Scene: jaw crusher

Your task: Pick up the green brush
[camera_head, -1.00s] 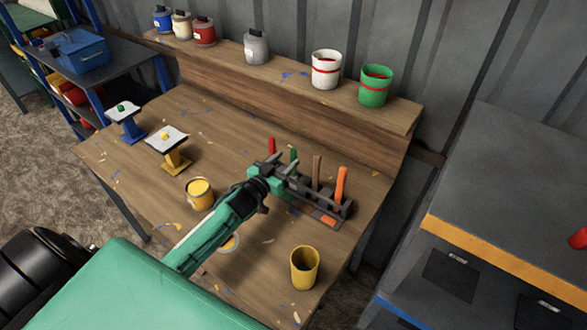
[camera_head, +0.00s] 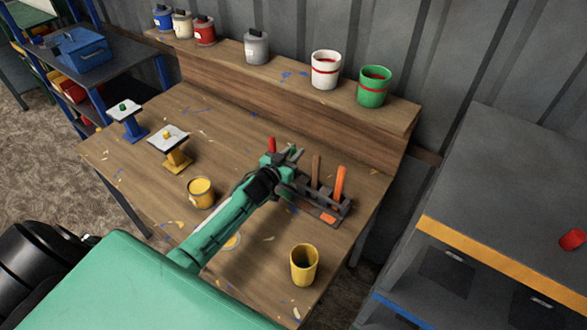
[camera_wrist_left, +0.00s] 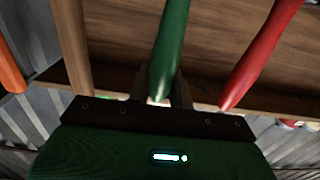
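The green brush (camera_wrist_left: 172,45) shows its handle upright between the two fingers of my left gripper (camera_wrist_left: 163,88) in the left wrist view. The fingers lie close along both sides of the handle and appear shut on it. In the head view my left gripper (camera_head: 290,155) is over the left part of the dark brush holder (camera_head: 325,205) and hides the green brush. A red brush (camera_head: 271,145) stands beside the gripper; it also shows in the left wrist view (camera_wrist_left: 262,52). My right gripper is not in view.
A brown-handled brush (camera_head: 316,170) and an orange-handled one (camera_head: 339,184) stand in the holder to the right. A yellow cup (camera_head: 304,265) and a yellow paint can (camera_head: 201,192) stand on the workbench (camera_head: 120,165). Paint cans line the raised back shelf (camera_head: 225,65).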

